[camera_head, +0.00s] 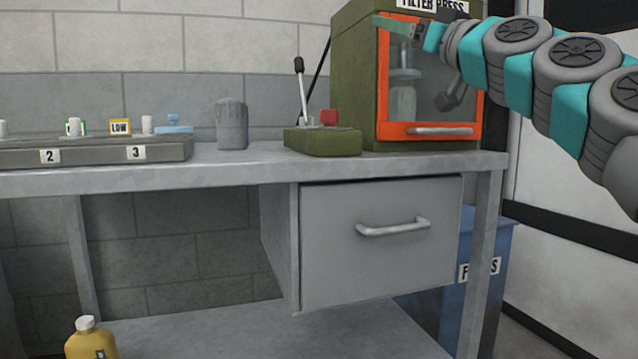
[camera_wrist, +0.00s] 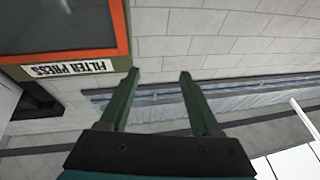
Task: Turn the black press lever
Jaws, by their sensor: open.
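The press lever (camera_head: 301,90) is a thin metal rod with a black knob, standing nearly upright on a low green base (camera_head: 322,143) on the bench. A red button or block (camera_head: 328,117) sits on the same base, right of the lever. My gripper (camera_head: 382,21) is up and to the right of the lever, in front of the top of the filter press. In the wrist view my gripper (camera_wrist: 157,75) has its two green fingers spread with nothing between them. The lever does not show in the wrist view.
The green filter press (camera_head: 352,75) with an orange-framed glass door (camera_head: 383,90) stands behind my arm, right of the lever base. A grey canister (camera_head: 231,124) stands left of the base. A tray (camera_head: 100,151) with small items lies farther left. A drawer (camera_head: 380,250) is below.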

